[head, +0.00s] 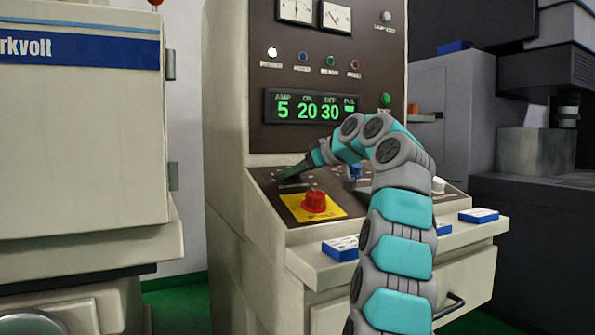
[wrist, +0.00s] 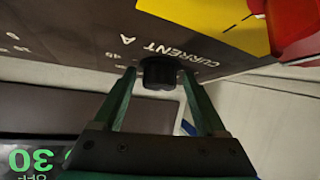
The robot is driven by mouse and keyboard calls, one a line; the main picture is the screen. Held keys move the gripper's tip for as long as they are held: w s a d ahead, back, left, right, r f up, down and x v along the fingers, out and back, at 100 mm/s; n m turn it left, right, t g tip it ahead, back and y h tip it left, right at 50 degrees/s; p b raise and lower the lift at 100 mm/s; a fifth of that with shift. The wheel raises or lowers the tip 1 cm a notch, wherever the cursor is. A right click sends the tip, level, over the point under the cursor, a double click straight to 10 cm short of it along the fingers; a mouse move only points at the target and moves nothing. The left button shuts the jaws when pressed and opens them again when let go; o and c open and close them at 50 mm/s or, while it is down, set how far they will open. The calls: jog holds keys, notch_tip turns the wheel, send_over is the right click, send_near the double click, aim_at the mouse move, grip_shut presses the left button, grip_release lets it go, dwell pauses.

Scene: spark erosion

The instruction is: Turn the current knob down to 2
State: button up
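The current knob (wrist: 159,73) is a short black knob on the dark sloping panel, beside the white "CURRENT A" lettering, in the wrist view. My gripper (wrist: 159,75) has its two green fingers on either side of it, with narrow gaps showing at the tips, so it looks open around the knob. In the head view my gripper (head: 287,177) reaches down to the left part of the sloping panel, and I cannot make out the knob there. The green display (head: 311,107) reads AMP 5, then 20 and 30. The knob's pointer is not clear.
A red button (head: 314,201) on a yellow plate (head: 300,212) sits just in front of my gripper. A blue knob (head: 353,171) and a white knob (head: 438,185) are farther right. Blue-and-white boxes (head: 341,247) lie on the front ledge.

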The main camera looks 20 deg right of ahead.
jog(key=shift+s+r, duration=0.1)
jog(key=shift+r, duration=0.05)
jog(key=v, duration=0.6)
jog(key=shift+s+d+r, duration=0.15)
jog(key=shift+s+r, duration=0.05)
jog(key=shift+s, duration=0.1)
jog(key=shift+s+d+r, duration=0.1)
jog(key=shift+s+d, duration=0.05)
jog(key=shift+s, duration=0.3)
jog(key=shift+o, duration=0.2)
